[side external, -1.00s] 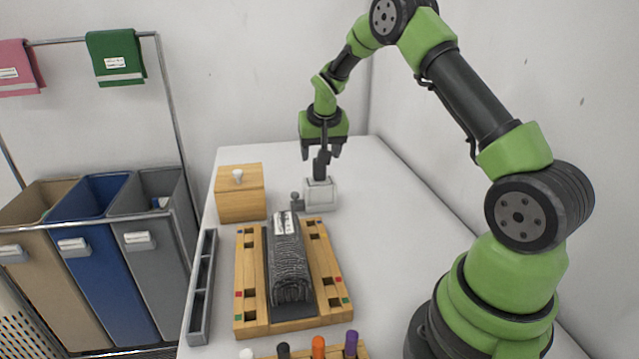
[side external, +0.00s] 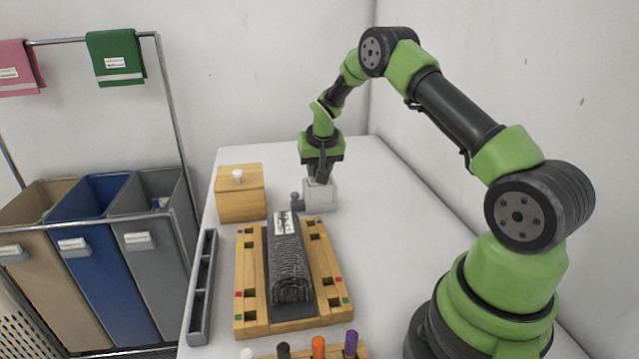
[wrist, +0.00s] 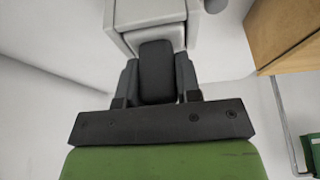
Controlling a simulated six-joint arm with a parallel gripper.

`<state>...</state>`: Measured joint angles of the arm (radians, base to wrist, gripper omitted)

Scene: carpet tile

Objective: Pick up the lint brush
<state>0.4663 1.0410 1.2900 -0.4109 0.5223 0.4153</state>
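The lint brush (wrist: 157,72) shows as a dark, rounded handle standing in a pale grey block-shaped holder (side external: 320,195). Its lower part is hidden in the holder. My gripper (side external: 319,175) points down over the holder at the far part of the table. In the wrist view, its two dark fingers (wrist: 157,80) lie flush against the left and right sides of the handle, with no gap visible. The handle is largely covered by the fingers in the side view. The brush is still in the holder.
A wooden box (side external: 240,195) with a white knob stands left of the holder. A small dark knobbed object (side external: 296,202) is close beside it. A wooden board (side external: 250,290) with a grey ribbed piece (side external: 288,262) lies nearer. The table's right side is clear.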

